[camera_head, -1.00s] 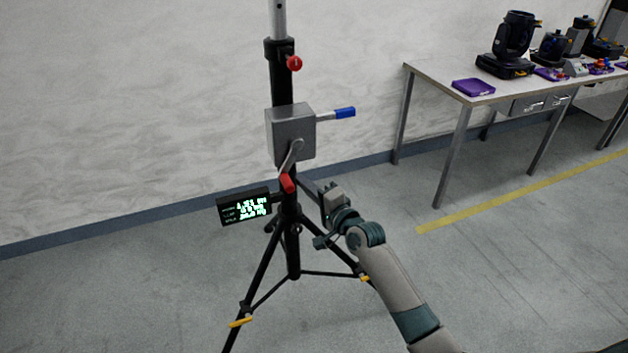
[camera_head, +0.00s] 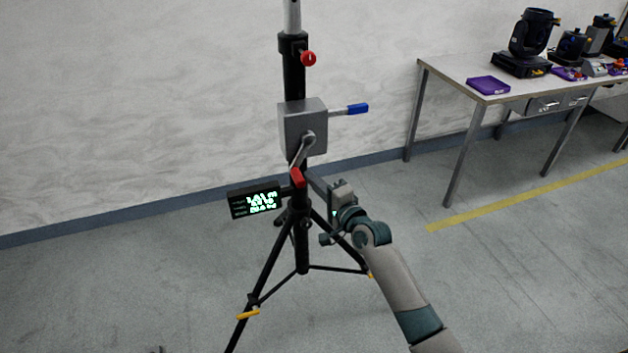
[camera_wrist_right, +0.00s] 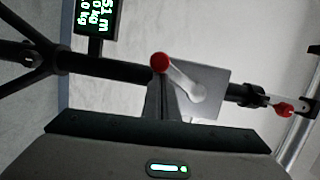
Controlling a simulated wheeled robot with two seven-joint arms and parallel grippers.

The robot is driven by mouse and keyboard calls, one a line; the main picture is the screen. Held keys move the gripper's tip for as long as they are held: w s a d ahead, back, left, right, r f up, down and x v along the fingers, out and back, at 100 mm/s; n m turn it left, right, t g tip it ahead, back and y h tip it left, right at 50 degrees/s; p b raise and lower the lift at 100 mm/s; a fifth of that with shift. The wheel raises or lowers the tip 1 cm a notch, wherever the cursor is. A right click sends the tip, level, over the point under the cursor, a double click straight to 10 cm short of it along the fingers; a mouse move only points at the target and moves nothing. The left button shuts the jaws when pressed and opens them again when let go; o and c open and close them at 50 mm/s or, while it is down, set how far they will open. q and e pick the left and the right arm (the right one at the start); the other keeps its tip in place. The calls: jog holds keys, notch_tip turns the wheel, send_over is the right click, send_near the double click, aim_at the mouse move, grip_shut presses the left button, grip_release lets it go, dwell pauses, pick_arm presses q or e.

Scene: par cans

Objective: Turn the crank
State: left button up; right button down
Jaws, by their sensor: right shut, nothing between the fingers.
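A black tripod stand (camera_head: 302,240) carries a grey gearbox (camera_head: 302,125). A metal crank arm (camera_head: 303,152) on the gearbox front hangs down, slightly left, to a red handle (camera_head: 297,178). The red handle shows end-on in the right wrist view (camera_wrist_right: 160,62), with the crank arm (camera_wrist_right: 185,82) running right from it. My right gripper (camera_head: 313,178) is just right of the red handle, its fingers pointing up-left. In the right wrist view its shut, empty fingers (camera_wrist_right: 164,88) reach close below the handle; I cannot tell whether they touch it. My left gripper is not in view.
A lit display box (camera_head: 254,200) sits left of the handle. A blue-handled lever (camera_head: 357,109) sticks out right of the gearbox. A red knob (camera_head: 308,58) is higher on the mast. A table (camera_head: 450,75) with stage lights stands right. The floor between is clear.

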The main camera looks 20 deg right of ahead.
jog(key=shift+a+m, duration=0.3)
jog(key=shift+a, duration=0.2)
